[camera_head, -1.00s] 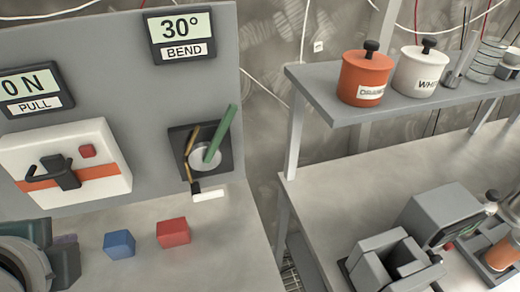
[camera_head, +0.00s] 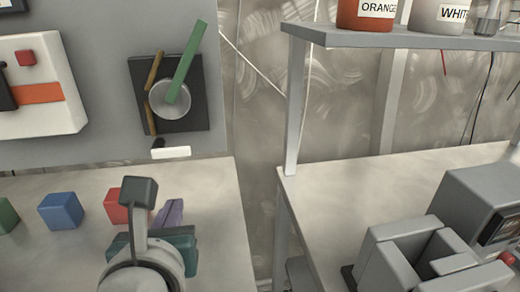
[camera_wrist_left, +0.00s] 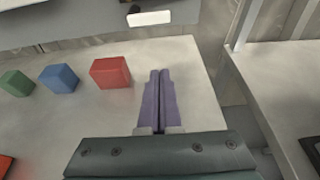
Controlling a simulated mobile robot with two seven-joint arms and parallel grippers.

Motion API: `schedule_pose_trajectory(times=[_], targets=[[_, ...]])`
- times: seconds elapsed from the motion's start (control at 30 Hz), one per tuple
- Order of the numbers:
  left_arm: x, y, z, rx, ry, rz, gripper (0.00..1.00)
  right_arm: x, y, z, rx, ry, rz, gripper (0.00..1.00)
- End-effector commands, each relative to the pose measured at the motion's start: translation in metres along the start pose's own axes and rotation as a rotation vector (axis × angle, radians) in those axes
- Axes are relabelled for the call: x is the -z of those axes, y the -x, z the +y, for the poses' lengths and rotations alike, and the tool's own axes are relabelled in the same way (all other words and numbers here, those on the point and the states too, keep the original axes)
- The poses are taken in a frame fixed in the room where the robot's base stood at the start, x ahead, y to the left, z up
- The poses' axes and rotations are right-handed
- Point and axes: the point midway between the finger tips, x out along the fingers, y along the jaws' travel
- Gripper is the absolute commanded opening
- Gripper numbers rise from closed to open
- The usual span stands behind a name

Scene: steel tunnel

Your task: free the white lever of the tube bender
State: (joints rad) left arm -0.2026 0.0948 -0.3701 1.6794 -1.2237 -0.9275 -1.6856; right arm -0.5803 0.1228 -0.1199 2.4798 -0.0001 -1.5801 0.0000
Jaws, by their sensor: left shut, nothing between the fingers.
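The tube bender (camera_head: 182,118) is a dark square plate with a round grey disc, mounted on the grey upright panel. A long green lever (camera_head: 186,62) slants up and right from the disc. A brown lever (camera_head: 153,70) runs down the disc's left side. The white lever (camera_head: 171,153) sticks out to the right below the plate, beside a small black piece; it also shows at the top of the left wrist view (camera_wrist_left: 149,18). My left gripper (camera_head: 176,206), with purple fingers (camera_wrist_left: 158,98), is shut and empty over the bench, below and apart from the white lever. My right gripper is out of view.
A red block (camera_head: 117,207), a blue block (camera_head: 60,211) and a green block (camera_head: 7,216) sit on the bench left of my gripper. A white box with an orange band (camera_head: 38,92) is on the panel. A gap separates the right-hand table (camera_head: 330,185).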

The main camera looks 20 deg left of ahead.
Motion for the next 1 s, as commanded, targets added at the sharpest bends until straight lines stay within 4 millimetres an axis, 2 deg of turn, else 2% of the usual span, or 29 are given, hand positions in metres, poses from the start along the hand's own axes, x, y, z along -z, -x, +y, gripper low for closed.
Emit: schedule_pose_trajectory(times=[0.23,0.37,0.47,0.83,0.87,0.9,1.0], targets=[[-0.001,0.0,0.0,-0.001,0.003,0.001,0.0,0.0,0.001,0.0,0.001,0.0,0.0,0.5],[-0.001,-0.008,0.0,-0.001,0.004,0.0,0.0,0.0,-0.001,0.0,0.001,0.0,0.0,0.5],[-0.001,-0.023,0.0,-0.002,0.004,-0.002,0.0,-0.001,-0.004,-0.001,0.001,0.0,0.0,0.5],[0.002,-0.101,0.001,-0.003,0.005,0.0,0.0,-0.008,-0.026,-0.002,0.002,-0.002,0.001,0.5],[-0.003,-0.103,0.001,-0.003,0.006,0.0,0.0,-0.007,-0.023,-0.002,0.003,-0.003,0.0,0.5],[-0.017,-0.095,0.0,-0.001,0.009,0.0,0.0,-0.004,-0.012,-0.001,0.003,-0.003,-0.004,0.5],[-0.029,-0.09,0.001,0.0,0.007,0.002,0.0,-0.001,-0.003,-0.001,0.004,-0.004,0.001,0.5]])
